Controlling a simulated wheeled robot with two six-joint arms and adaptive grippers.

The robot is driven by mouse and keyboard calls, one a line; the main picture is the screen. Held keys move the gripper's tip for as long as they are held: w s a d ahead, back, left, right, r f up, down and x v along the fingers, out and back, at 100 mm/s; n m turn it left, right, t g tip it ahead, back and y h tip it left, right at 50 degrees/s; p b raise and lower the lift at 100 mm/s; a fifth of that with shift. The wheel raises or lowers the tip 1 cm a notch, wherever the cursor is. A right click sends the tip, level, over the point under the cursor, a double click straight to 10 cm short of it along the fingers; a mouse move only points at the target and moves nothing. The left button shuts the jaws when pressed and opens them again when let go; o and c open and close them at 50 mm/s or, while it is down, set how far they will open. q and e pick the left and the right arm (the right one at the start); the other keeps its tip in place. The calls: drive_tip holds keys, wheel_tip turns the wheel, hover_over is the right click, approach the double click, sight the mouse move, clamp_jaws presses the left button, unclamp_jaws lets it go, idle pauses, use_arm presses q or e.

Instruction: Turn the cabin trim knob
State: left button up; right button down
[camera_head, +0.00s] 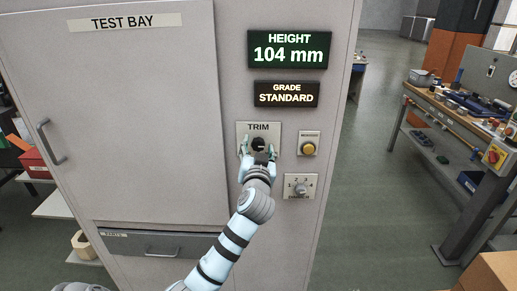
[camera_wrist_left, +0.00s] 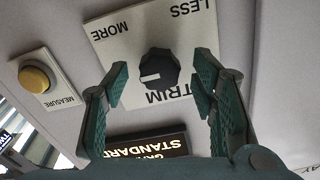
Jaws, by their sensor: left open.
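The black trim knob (camera_head: 258,143) sits on a pale TRIM plate (camera_head: 243,129) on the cabinet front, partly hidden by my gripper in the head view. In the left wrist view, the knob (camera_wrist_left: 160,70) shows whole, with a white mark pointing left in the picture; the plate reads MORE and LESS. My left gripper (camera_wrist_left: 161,82) is open, with one green finger on each side of the knob and visible gaps between. In the head view, my left gripper (camera_head: 258,150) is in front of the plate. My right gripper is not in view.
A yellow measure button (camera_head: 308,148) is right of the plate, with a numbered selector (camera_head: 300,188) below. A TEST BAY door (camera_head: 120,110) is left. A workbench (camera_head: 450,115) stands far right.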

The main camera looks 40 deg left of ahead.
use_arm(q)
drive_tip(key=c, duration=1.1)
drive_tip(key=shift+c, duration=0.2)
drive_tip(key=shift+f, duration=0.1)
drive_tip(key=n+b, duration=0.4)
drive_tip(key=n, duration=0.1)
drive_tip(key=shift+f, duration=0.1)
drive_tip(key=n+b, duration=0.3)
drive_tip(key=n, duration=0.2)
drive_tip(key=shift+b, duration=0.4)
drive_tip(key=shift+n+b, duration=0.5)
drive_tip(key=shift+n, duration=0.4)
drive_tip(key=shift+r, duration=0.2)
drive_tip(key=o, duration=1.1)
